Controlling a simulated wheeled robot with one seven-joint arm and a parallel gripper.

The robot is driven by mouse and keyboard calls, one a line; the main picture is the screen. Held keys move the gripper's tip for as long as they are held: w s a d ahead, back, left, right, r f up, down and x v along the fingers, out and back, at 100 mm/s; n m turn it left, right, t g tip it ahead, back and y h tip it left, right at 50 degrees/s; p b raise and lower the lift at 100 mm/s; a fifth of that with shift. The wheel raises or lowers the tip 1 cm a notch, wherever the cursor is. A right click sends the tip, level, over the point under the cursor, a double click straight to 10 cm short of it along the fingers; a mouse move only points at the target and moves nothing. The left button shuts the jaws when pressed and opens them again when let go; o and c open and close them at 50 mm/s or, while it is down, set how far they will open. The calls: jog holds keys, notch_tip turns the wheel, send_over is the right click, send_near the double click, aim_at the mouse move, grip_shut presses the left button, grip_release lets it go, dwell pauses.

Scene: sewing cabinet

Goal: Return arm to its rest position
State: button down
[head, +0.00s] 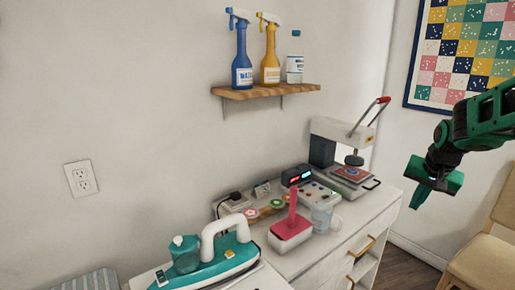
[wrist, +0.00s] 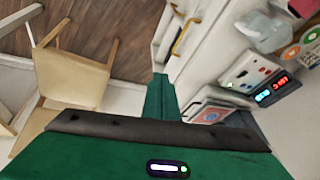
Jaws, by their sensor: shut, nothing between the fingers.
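My gripper (head: 419,196) is green and black and hangs in the air at the right of the head view, in front of the white cabinet's right end. Its fingers are shut together with nothing between them. In the wrist view the closed green fingers (wrist: 160,98) point out past the dark edge of the gripper body. My green arm comes in from the right edge of the head view. The gripper appears clear of the cabinet, the heat press and the chair.
A shelf (head: 262,91) above holds bottles. A wooden chair (head: 485,260) stands at right; it also shows in the wrist view (wrist: 75,75).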

jog(key=s+a+f+g, duration=0.1)
jog(key=s+a, duration=0.1)
jog(key=s, duration=0.9)
jog(key=s+a+f+n+g+y, duration=0.1)
jog(key=s+a+g, duration=0.1)
jog(key=s, duration=0.9)
jog(key=s+a+g, duration=0.1)
jog(key=s+a, duration=0.1)
jog(key=s, duration=0.9)
jog(key=shift+s+a+f+n+y, duration=0.25)
jog(key=shift+a+f+n+y, duration=0.05)
jog(key=shift+f+n, duration=0.1)
jog(key=shift+w+f+g, duration=0.25)
jog(key=shift+w+g, duration=0.05)
jog(key=shift+w, duration=0.35)
